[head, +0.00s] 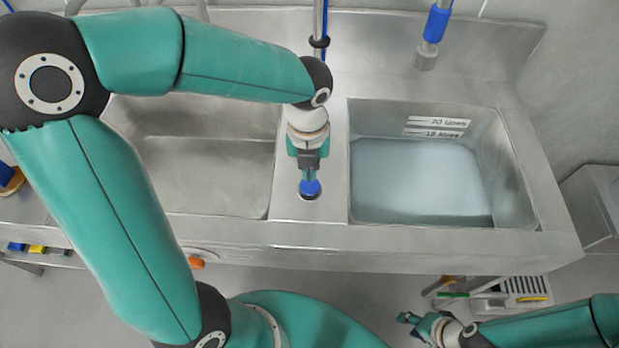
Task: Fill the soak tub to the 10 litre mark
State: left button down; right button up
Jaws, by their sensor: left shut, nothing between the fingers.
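The soak tub (515,185) is the right-hand basin of the steel sink. Pale blue water (420,185) covers its bottom, and its far edge lies close below the lower mark, labelled 10 litres (432,133). A 20 litre mark (437,121) sits above it. A spout with a blue sleeve (436,25) hangs behind the tub; I see no stream from it. A blue-topped knob (310,189) stands on the divider between the basins. My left gripper (308,172) is shut and empty, right at the knob; contact is unclear. My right gripper (409,322) is low, in front of the sink; its fingers are too small to judge.
The left basin (205,170) looks empty. A vertical pipe with a blue line (319,25) rises behind the divider. An orange knob (196,263) is on the sink front. A rack (525,290) with green and yellow items stands low at right.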

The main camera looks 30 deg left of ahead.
pick_arm(q)
notch_tip(320, 180, up, 6)
jog(key=shift+w+f, duration=0.15)
dwell(0.6)
